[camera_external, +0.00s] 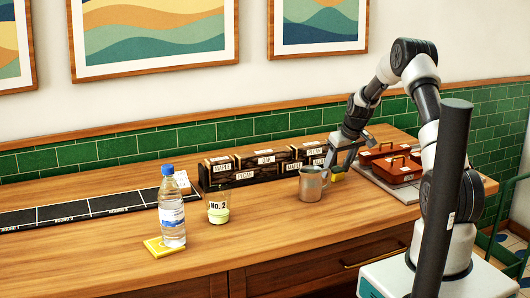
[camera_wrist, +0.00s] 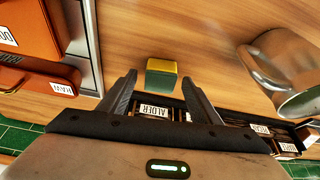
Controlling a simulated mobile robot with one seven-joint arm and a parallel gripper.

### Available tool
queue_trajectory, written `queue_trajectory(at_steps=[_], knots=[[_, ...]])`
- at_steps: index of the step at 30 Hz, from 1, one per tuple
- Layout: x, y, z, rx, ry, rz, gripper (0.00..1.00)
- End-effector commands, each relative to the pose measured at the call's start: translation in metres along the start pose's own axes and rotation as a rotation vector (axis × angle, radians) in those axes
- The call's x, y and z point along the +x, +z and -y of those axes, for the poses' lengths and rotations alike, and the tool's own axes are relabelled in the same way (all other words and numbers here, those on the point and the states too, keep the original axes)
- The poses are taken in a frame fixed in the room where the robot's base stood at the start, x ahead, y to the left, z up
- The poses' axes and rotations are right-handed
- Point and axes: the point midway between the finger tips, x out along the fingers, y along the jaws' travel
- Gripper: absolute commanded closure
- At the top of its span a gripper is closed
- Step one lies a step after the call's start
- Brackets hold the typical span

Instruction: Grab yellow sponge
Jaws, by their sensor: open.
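The yellow sponge (camera_wrist: 161,66) shows in the wrist view as a small block with a yellow top and a dark green side. It lies on the wooden counter just beyond and between my fingertips. My gripper (camera_wrist: 159,82) is open, with one finger on each side of the sponge's line, and nothing is held. In the external view my gripper (camera_external: 337,160) points down behind the metal mug, and a bit of the sponge (camera_external: 338,177) shows under it, mostly hidden.
The metal mug (camera_external: 311,184) stands close beside the sponge. Orange boxes (camera_external: 397,168) sit on a tray on the other side. Labelled dark boxes (camera_external: 243,167) line the wall. A bottle (camera_external: 172,213) stands by a yellow square (camera_external: 157,248), left of a glass (camera_external: 218,207).

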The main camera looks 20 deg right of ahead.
Motion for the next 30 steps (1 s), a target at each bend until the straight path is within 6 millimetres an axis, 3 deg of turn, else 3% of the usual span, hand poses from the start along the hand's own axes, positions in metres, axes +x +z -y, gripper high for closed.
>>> queue_trajectory(at_steps=[3,10,18,26,30], knots=[[0.009,-0.001,0.0,0.0,0.001,-0.001,0.42],[0.01,-0.001,0.0,0.0,0.001,-0.002,0.42],[0.01,-0.001,0.0,0.0,0.0,-0.001,0.85],[0.007,-0.002,0.0,-0.001,0.001,-0.002,0.86],[-0.009,-0.009,0.0,-0.001,0.002,-0.005,0.86]])
